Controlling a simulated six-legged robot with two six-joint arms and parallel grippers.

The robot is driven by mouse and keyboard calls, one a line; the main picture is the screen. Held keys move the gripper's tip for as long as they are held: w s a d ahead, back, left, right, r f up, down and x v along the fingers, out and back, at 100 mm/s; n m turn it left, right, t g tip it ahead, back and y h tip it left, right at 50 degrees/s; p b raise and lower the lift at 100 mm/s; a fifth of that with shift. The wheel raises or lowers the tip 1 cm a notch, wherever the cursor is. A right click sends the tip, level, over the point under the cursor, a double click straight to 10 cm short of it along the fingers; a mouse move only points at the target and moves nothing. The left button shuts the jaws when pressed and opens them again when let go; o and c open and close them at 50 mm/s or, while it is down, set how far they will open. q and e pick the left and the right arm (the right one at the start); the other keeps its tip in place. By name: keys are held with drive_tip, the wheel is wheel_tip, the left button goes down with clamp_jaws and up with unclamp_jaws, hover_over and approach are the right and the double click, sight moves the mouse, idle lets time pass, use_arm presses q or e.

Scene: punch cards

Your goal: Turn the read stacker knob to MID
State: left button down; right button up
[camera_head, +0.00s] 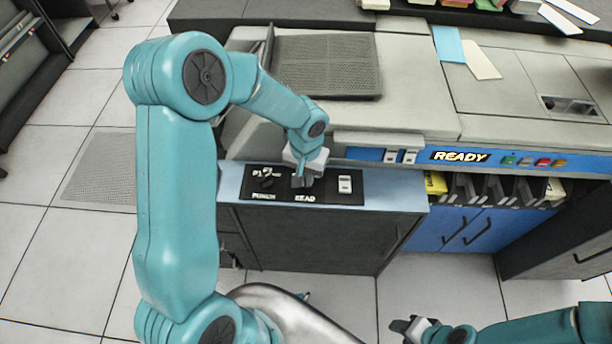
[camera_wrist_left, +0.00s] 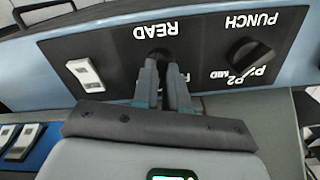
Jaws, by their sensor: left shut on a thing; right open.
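The read stacker knob sits on the black control panel (camera_head: 330,198) above the READ label. It shows as a dark shape (camera_wrist_left: 158,57) between my left fingertips in the left wrist view. My left gripper (camera_head: 303,180) reaches down to the panel and is shut on this knob. The fingers hide the knob's pointer and most of its position labels, so I cannot tell its setting. The punch knob (camera_head: 267,184), also black (camera_wrist_left: 243,60), is to the left in the head view, with P2 and MID labels by it. My right gripper (camera_head: 412,326) is open and empty, low in the head view, away from the panel.
A white rocker switch (camera_head: 345,184) is on the panel right of the read knob. The machine's blue strip (camera_head: 420,156) carries a READY sign and coloured buttons. Black card pockets (camera_head: 490,188) lie to the right. Tiled floor (camera_head: 330,290) is open in front.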

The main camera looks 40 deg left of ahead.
use_arm(q)
drive_tip(key=m, duration=0.4)
drive_tip(key=shift+m+b, duration=0.3)
drive_tip(key=shift+m, duration=0.1)
drive_tip(key=shift+r, duration=0.1)
idle(0.4)
drive_tip(key=c, duration=1.2)
unclamp_jaws()
drive_tip(key=shift+o, duration=0.2)
wheel_tip(320, 180, up, 16)
drive_tip(key=shift+r+p, duration=0.15)
drive_tip(key=shift+p, duration=0.2)
drive_tip(key=shift+s, duration=0.1)
